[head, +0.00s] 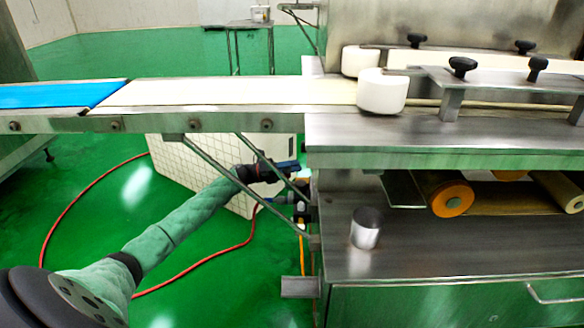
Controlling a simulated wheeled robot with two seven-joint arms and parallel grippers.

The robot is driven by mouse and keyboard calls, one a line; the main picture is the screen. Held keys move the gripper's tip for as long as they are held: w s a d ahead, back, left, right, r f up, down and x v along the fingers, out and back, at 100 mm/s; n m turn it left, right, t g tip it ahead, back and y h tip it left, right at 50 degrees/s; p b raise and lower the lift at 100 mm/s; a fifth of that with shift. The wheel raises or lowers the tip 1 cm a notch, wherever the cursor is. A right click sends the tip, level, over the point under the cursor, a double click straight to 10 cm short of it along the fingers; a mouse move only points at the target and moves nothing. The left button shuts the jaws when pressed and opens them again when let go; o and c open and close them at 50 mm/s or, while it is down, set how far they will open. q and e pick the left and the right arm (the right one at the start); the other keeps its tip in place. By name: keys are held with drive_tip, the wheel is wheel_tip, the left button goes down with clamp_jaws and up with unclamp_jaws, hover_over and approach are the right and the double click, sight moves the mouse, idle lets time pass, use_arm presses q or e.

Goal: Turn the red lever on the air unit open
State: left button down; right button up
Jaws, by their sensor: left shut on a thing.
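The air unit (300,212) is a small dark assembly with a blue fitting, fixed at the left end of the machine, below the conveyor. My left arm reaches in from the lower left, and my left gripper (288,167) is at the top of the air unit, behind a slanted metal brace. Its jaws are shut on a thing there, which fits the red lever. The lever itself is hidden by the gripper or too small to make out, so its angle cannot be told. My right gripper is not in view.
Slanted metal braces (215,162) under the conveyor (230,92) run close to my left gripper. A white tiled box (190,165) stands behind my arm. A red hose (85,192) lies on the green floor. A metal cup (366,228) stands on the machine's lower shelf.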

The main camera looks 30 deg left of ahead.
use_arm(q)
drive_tip(key=shift+s+d+f, duration=0.25)
drive_tip(key=shift+d+f, duration=0.1)
drive_tip(key=shift+f, duration=0.2)
drive_tip(key=c, duration=1)
unclamp_jaws()
drive_tip(key=shift+c, duration=0.2)
drive_tip(key=shift+o, duration=0.8)
drive_tip(key=shift+a+r, duration=0.1)
drive_tip(key=shift+r, duration=0.1)
drive_tip(key=shift+a, duration=0.1)
